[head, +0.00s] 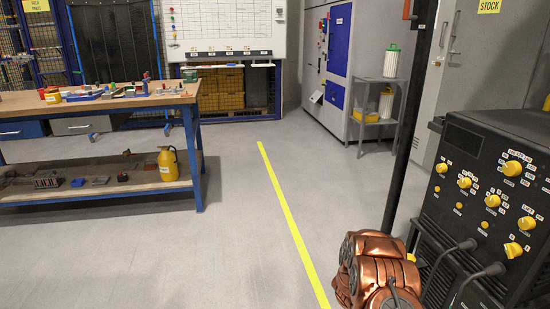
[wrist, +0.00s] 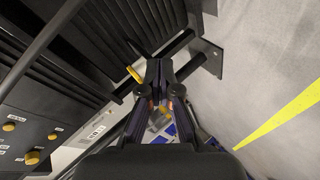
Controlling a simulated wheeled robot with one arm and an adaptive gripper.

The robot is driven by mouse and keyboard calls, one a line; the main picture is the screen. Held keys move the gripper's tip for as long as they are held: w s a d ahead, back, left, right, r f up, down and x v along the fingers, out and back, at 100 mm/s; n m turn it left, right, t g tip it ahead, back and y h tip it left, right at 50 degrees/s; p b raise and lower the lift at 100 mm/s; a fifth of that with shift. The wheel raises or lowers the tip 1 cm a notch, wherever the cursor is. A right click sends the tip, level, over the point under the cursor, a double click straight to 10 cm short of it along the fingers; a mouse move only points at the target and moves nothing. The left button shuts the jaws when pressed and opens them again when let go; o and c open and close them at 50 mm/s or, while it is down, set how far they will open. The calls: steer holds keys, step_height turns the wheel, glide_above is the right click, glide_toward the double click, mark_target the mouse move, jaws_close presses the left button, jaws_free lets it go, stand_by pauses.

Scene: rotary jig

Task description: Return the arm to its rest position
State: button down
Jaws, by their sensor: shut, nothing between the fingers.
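My gripper (wrist: 159,72) shows in the wrist view, with its two dark fingers together and nothing between them. It is beside a black ribbed machine housing (wrist: 75,55) and dark bars. I cannot tell whether it touches them. In the head view my copper-coloured arm (head: 375,268) is bunched up at the lower right, left of the black machine. My gripper itself cannot be made out in the head view.
The black machine with yellow knobs (head: 488,190) and a dark upright post (head: 408,130) stand close on the right. A workbench (head: 110,102) with small parts is at the left. Grey floor with a yellow line (head: 285,210) is clear between them. A small grey stand (head: 375,122) is farther back.

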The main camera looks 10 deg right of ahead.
steer(key=w+a+r+t+y+p, duration=0.2)
steer(key=w+a+r+y+p, duration=0.3)
steer(key=a+r, duration=0.5)
steer(key=a+r+n+y+p, duration=0.1)
steer(key=a+r+y+p, duration=0.15)
steer(key=a+r, duration=0.65)
steer(key=a+r+y+p, duration=0.2)
steer(key=a+r+p, duration=0.3)
steer(key=r, duration=0.6)
steer(key=s+a+r+n+g+y+p, duration=0.15)
steer(key=s+a+r+p, duration=0.25)
steer(key=s+a+r, duration=0.5)
steer(key=s+a+r+g+y+p, duration=0.2)
steer(key=s+a+r+p, duration=0.3)
steer(key=s+r, duration=0.75)
steer(key=s+d+r+g+p, duration=0.1)
steer(key=s+r, duration=0.3)
steer(key=s, duration=0.4)
steer(key=s+r+g+h+p, duration=0.1)
steer(key=s+r+p, duration=0.3)
steer(key=s, duration=0.4)
steer(key=s+d+r+m+g+p, duration=0.1)
steer(key=s+r+g+p, duration=0.1)
steer(key=s+r, duration=0.3)
steer(key=s+g, duration=0.1)
steer(key=s, duration=0.2)
steer(key=shift+s+d+h, duration=0.2)
steer(key=shift+d+h, duration=0.1)
steer(key=shift+d+r, duration=0.1)
